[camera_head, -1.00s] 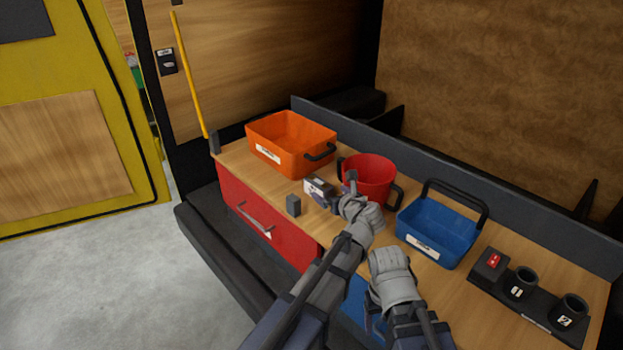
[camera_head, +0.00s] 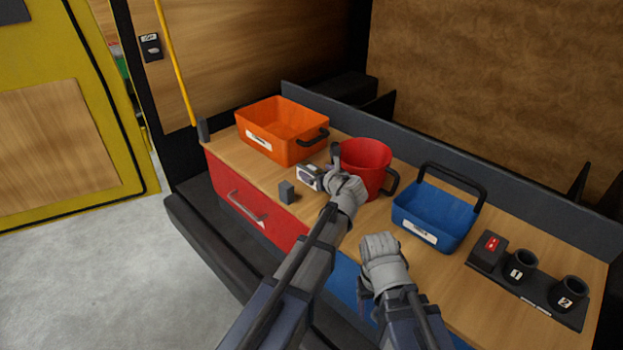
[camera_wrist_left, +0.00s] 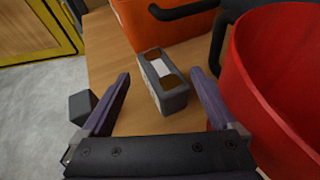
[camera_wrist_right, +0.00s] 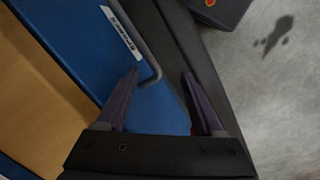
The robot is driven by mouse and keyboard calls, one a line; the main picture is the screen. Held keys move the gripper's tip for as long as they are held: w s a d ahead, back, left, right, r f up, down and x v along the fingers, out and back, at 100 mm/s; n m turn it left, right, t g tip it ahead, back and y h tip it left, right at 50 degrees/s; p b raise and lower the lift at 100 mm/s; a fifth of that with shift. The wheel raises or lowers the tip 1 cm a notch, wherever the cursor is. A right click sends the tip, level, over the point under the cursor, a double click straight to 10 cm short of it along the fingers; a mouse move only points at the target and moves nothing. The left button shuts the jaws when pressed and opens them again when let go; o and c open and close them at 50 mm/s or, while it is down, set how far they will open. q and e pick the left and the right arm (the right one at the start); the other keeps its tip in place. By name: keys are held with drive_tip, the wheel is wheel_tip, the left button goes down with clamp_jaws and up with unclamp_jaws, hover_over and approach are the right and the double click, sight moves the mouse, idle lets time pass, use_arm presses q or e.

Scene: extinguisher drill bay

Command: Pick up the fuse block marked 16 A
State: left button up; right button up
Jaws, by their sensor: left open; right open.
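A small grey block with a white label and two brass-coloured ends (camera_wrist_left: 163,80) lies on the wooden counter; its marking is too small to read. It also shows in the head view (camera_head: 309,176), partly behind my left gripper (camera_head: 327,171). In the left wrist view, my left gripper (camera_wrist_left: 160,74) is open, with a finger on each side of the block and nothing visibly held. A plain dark grey block (camera_head: 287,191) stands to its left, near the front edge. My right gripper (camera_wrist_right: 161,72) is open and empty, in front of the blue drawer front (camera_wrist_right: 82,50).
A red bucket (camera_head: 372,158) stands just right of the labelled block, close to my left gripper. An orange bin (camera_head: 285,140) is behind it. A blue handled tray (camera_head: 430,232) and a black holder with cups 1 and 2 (camera_head: 536,292) stand to the right.

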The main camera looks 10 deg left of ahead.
use_arm(q)
drive_tip(key=x, duration=0.2)
drive_tip(key=shift+w+a+f, duration=0.15)
drive_tip(key=shift+w, duration=0.15)
drive_tip(key=shift+s, duration=0.1)
drive_tip(key=shift+c, duration=0.2)
clamp_jaws()
